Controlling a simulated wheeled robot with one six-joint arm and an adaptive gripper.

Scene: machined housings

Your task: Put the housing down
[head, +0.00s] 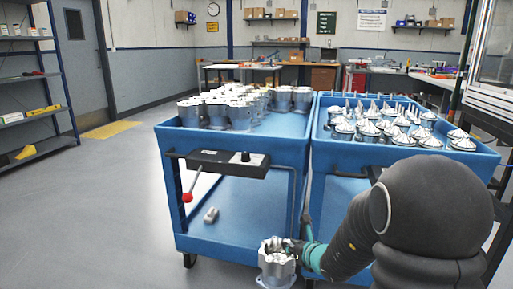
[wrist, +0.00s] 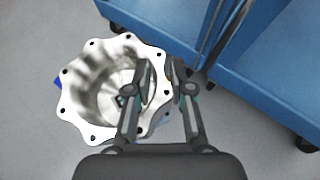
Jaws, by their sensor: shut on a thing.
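A silver machined housing (head: 275,268) with a scalloped, bolt-holed flange is at the bottom centre of the head view, in front of the blue carts. In the wrist view the housing (wrist: 78,112) shows its open, hollow top facing the camera. My gripper (head: 293,247) is shut on its rim. In the wrist view my gripper (wrist: 163,80) has one finger inside the bore and the other outside the wall.
The left blue cart (head: 240,150) carries several similar housings (head: 232,108) on top, with free room at its right, and a small grey part (head: 211,215) below. The right cart (head: 345,158) holds many conical parts (head: 375,125). Open floor (head: 90,200) lies left.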

